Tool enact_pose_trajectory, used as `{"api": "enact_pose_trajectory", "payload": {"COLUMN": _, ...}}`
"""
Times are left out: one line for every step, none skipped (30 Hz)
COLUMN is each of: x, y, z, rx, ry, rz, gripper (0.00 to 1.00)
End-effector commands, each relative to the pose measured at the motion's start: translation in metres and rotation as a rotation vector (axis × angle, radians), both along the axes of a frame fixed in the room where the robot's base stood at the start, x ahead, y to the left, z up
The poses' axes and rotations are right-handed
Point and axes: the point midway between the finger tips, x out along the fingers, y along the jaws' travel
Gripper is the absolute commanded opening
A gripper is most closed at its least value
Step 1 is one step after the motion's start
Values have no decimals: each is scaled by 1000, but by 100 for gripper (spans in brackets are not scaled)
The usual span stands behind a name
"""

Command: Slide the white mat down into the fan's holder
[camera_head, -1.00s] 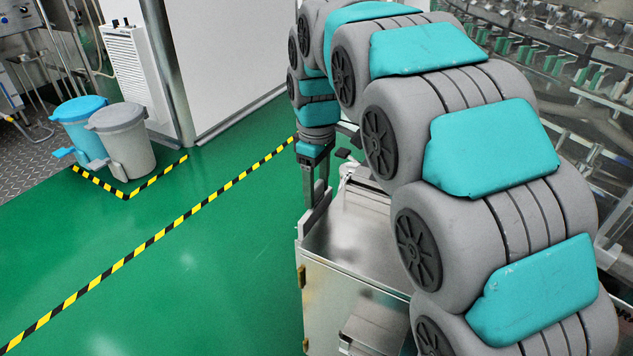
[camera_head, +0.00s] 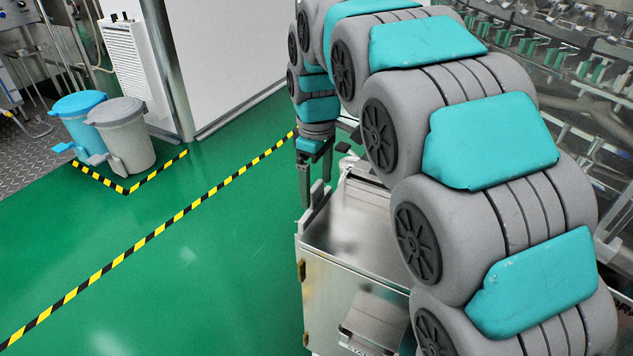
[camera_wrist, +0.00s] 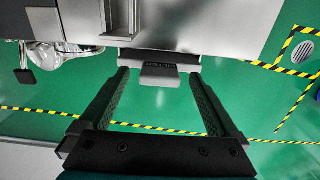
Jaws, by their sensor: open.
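My gripper (camera_wrist: 161,76) is open in the wrist view, with its two dark fingers apart. Between and just beyond the fingertips, a pale grey-white pad with dark lettering, likely the white mat (camera_wrist: 159,78), sticks out from a dark slotted piece, likely the fan's holder (camera_wrist: 160,58), at the cabinet's edge. The pad looks clear of both fingers. How deep it sits in the slot is hidden. In the head view my gripper (camera_head: 316,188) hangs over the left edge of the metal cabinet; the mat is too small to make out there.
The metal cabinet (camera_head: 345,225) stands beside my arm, with a grey box on its front. A glass vessel (camera_wrist: 48,55) sits at the left in the wrist view. Two bins (camera_head: 122,135) stand far left. The green floor left of the cabinet is clear.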

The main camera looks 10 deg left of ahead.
Motion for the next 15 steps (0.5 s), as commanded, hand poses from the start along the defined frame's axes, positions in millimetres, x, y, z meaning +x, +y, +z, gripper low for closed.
{"api": "enact_pose_trajectory", "payload": {"x": 0, "y": 0, "z": 0, "rx": 0, "ry": 0, "rz": 0, "gripper": 97}}
{"api": "enact_pose_trajectory", "payload": {"x": 0, "y": 0, "z": 0, "rx": 0, "ry": 0, "rz": 0, "gripper": 97}}
{"api": "enact_pose_trajectory", "payload": {"x": 0, "y": 0, "z": 0, "rx": 0, "ry": 0, "rz": 0, "gripper": 97}}
{"api": "enact_pose_trajectory", "payload": {"x": 0, "y": 0, "z": 0, "rx": 0, "ry": 0, "rz": 0, "gripper": 97}}
{"api": "enact_pose_trajectory", "payload": {"x": 0, "y": 0, "z": 1, "rx": 0, "ry": 0, "rz": 0, "gripper": 97}}
{"api": "enact_pose_trajectory", "payload": {"x": 0, "y": 0, "z": 2, "rx": 0, "ry": 0, "rz": 0, "gripper": 97}}
{"api": "enact_pose_trajectory", "payload": {"x": 0, "y": 0, "z": 3, "rx": 0, "ry": 0, "rz": 0, "gripper": 97}}
{"api": "enact_pose_trajectory", "payload": {"x": 0, "y": 0, "z": 4, "rx": 0, "ry": 0, "rz": 0, "gripper": 97}}
{"api": "enact_pose_trajectory", "payload": {"x": 0, "y": 0, "z": 7, "rx": 1, "ry": -1, "rz": 0, "gripper": 97}}
{"api": "enact_pose_trajectory", "payload": {"x": 1, "y": 0, "z": 10, "rx": 1, "ry": -3, "rz": 0, "gripper": 97}}
{"api": "enact_pose_trajectory", "payload": {"x": 1, "y": 1, "z": 13, "rx": 2, "ry": -4, "rz": 0, "gripper": 97}}
{"api": "enact_pose_trajectory", "payload": {"x": 2, "y": 1, "z": 18, "rx": 3, "ry": -5, "rz": 0, "gripper": 97}}
{"api": "enact_pose_trajectory", "payload": {"x": 2, "y": 1, "z": 22, "rx": 3, "ry": -6, "rz": 0, "gripper": 97}}
{"api": "enact_pose_trajectory", "payload": {"x": 2, "y": 1, "z": 27, "rx": 3, "ry": -5, "rz": 0, "gripper": 97}}
{"api": "enact_pose_trajectory", "payload": {"x": 1, "y": 1, "z": 32, "rx": 2, "ry": -3, "rz": 0, "gripper": 97}}
